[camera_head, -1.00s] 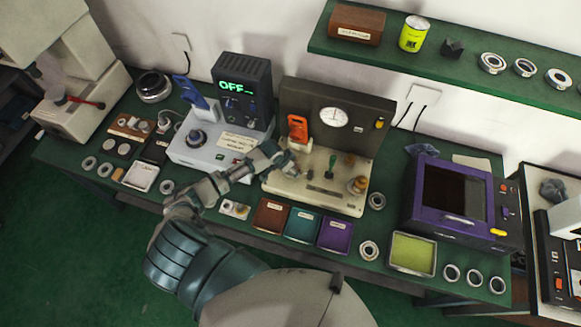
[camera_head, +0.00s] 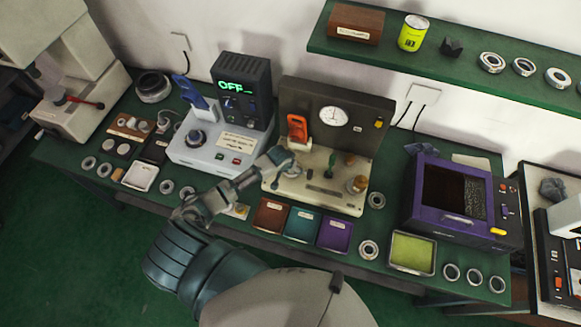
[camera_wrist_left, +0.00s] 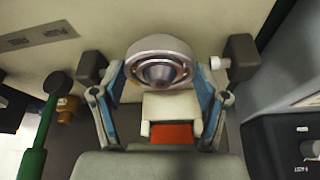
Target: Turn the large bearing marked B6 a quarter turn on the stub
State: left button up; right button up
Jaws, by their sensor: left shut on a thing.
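The large bearing (camera_wrist_left: 160,66) is a metal ring around a domed centre in the left wrist view. No B6 mark is readable, and I cannot tell how the ring is turned. My left gripper (camera_head: 281,158) is at the left part of the cream test stand (camera_head: 318,201), below the orange handle (camera_head: 297,128). In the wrist view my left gripper (camera_wrist_left: 166,66) has a finger on each side of the bearing and is shut on it. In the head view my gripper mostly hides the bearing and stub. My right gripper is not in view.
The stand carries a dial gauge (camera_head: 334,116) and a green-handled lever (camera_head: 331,163). A white control box (camera_head: 207,152) with an OFF display stands to its left. Brown, teal (camera_head: 302,224) and purple trays line the front. A purple oven (camera_head: 455,203) stands right.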

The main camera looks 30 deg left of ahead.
pick_arm(q)
jog(key=shift+s+d+f, duration=0.1)
jog(key=shift+n+y, duration=0.5)
jog(key=shift+n, duration=1.3)
jog(key=o, duration=1.6)
